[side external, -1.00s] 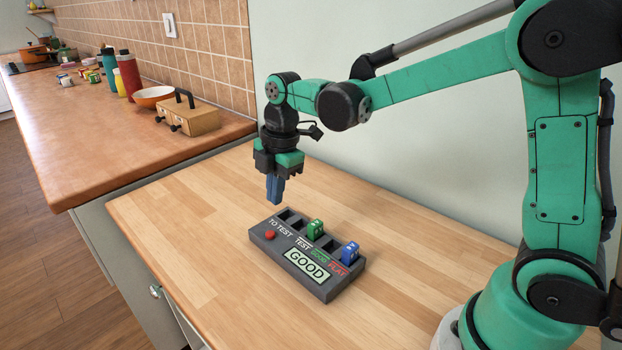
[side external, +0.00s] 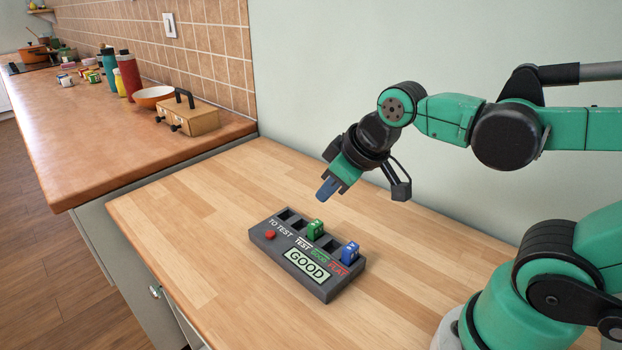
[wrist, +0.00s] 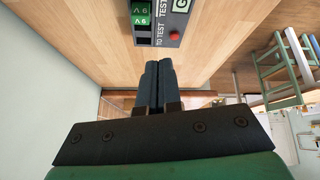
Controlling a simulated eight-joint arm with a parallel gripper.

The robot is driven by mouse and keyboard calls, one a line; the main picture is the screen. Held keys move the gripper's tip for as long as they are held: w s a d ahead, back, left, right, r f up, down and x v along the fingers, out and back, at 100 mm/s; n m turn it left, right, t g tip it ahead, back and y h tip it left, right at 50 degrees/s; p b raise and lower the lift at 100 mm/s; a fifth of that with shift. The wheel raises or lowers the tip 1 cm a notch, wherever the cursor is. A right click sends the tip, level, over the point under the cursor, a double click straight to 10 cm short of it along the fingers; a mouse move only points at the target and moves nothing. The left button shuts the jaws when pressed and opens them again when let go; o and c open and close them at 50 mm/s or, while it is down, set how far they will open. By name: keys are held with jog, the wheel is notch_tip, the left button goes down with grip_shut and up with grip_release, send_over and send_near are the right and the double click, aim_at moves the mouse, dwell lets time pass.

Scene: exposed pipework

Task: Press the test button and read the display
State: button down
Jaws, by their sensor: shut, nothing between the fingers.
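The dark grey tester box (side external: 290,262) lies on the wooden table. Its red button (side external: 270,234) is at its left end, and its display (side external: 307,266) reads GOOD. A green battery block (side external: 315,229) and a blue battery block (side external: 349,252) stand in separate slots; other slots look empty. My gripper (side external: 326,191) is shut and empty, tilted, above and behind the box, apart from it. In the wrist view the shut fingers (wrist: 157,85) point towards the box end, where the red button (wrist: 174,35) and green block (wrist: 141,13) show; the display is mostly cut off.
The wooden table (side external: 190,230) is clear around the box. A wall stands behind the table.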

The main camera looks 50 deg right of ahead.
jog(key=shift+s+d+f+m+t, duration=0.1)
jog(key=shift+s+f+m+t, duration=0.15)
jog(key=shift+m, duration=0.35)
jog(key=shift+s+f+m+t, duration=0.15)
jog(key=shift+s+m, duration=0.2)
jog(key=shift+m, duration=0.25)
